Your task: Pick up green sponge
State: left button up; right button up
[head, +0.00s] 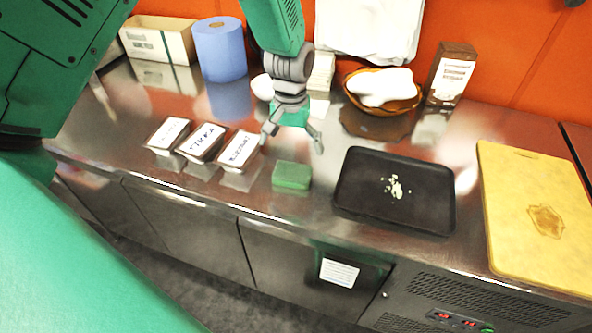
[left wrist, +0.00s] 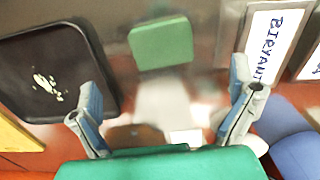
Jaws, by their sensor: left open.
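The green sponge (head: 292,175) lies flat on the steel counter in the head view, between the labelled boxes and the black tray. In the left wrist view the sponge (left wrist: 160,43) is at the top centre, beyond the fingertips. My left gripper (head: 292,142) is above the counter, a little behind the sponge. Its fingers are spread wide and empty, as the left wrist view (left wrist: 170,100) also shows. The gripper does not appear to touch the sponge. My right gripper is in neither view.
The black tray (head: 350,200) with pale crumbs is right of the sponge. Labelled boxes (head: 238,150) stand left of it. A yellow board (head: 520,200) lies far right. Behind are a blue roll (head: 220,50), a bowl with white cloth (head: 382,88) and a carton (head: 450,75).

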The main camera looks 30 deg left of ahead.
pick_arm(q)
send_over(291, 171)
jog(key=d, duration=0.1)
jog(key=f, duration=0.4)
jog(key=shift+s+d+f, duration=0.1)
jog(key=shift+s+f, duration=0.15)
jog(key=shift+f, duration=0.15)
jog(key=shift+w+a+f+p, duration=0.1)
jog(key=shift+a+f+p, duration=0.3)
jog(key=shift+a+f, duration=0.6)
jog(key=f, duration=0.3)
jog(key=shift+w+d+f+p, duration=0.2)
jog(key=shift+d+f+p, duration=0.1)
jog(key=shift+p, duration=0.1)
jog(key=shift+w+d+f, duration=0.1)
jog(key=shift+d+f, duration=0.1)
jog(key=shift+d, duration=0.45)
jog(key=shift+r, duration=0.1)
jog(key=shift+c, duration=0.8)
jog(key=c, duration=0.3)
jog(key=shift+a, duration=0.25)
jog(key=shift+c, duration=1.1)
jog(key=shift+a, duration=0.3)
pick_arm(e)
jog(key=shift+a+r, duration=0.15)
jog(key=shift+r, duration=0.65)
